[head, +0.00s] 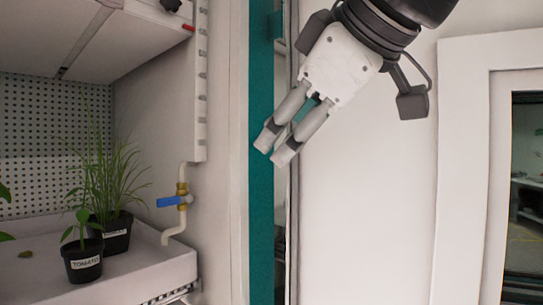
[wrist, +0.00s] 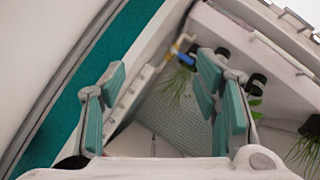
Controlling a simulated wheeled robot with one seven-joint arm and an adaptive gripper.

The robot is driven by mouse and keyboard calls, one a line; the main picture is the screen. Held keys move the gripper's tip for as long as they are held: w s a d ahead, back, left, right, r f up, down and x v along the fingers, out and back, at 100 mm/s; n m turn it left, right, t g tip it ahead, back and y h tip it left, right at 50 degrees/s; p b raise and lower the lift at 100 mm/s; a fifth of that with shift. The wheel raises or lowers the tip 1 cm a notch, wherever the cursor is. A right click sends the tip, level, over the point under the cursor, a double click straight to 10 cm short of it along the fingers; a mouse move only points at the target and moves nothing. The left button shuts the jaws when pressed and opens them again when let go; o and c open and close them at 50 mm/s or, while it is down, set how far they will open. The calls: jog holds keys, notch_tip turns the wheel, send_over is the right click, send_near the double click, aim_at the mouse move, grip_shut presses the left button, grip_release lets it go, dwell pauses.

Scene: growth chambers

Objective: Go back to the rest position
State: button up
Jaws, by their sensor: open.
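My gripper (head: 277,145) hangs at the upper middle of the head view, pointing down and to the left, in front of a teal strip and a white wall panel. It is apart from everything around it. In the wrist view my gripper (wrist: 160,98) shows its teal finger pads spread apart, with nothing between them. The gripper is open and empty.
At left, a growth chamber tray (head: 150,265) holds a pot labelled tomato (head: 83,262) and a grassy plant (head: 113,180). A blue-handled valve (head: 172,201) sticks out beside it. A window frame (head: 462,180) stands at right.

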jog(key=s+d+f+m+g+h, duration=0.1)
jog(key=s+d+f+m, duration=0.3)
jog(key=f, duration=0.7)
jog(key=s+d+f+m+g+h, duration=0.2)
jog(key=s+d+f+m, duration=0.3)
jog(key=f, duration=0.6)
jog(key=s+d+f+m+g+h, duration=0.2)
jog(key=d+f, duration=0.5)
jog(key=f, duration=0.4)
jog(key=s+m+g, duration=0.1)
jog(key=s+m, duration=0.1)
jog(key=shift+s+d+m, duration=0.3)
jog(key=shift+s, duration=0.05)
jog(key=shift+c, duration=0.5)
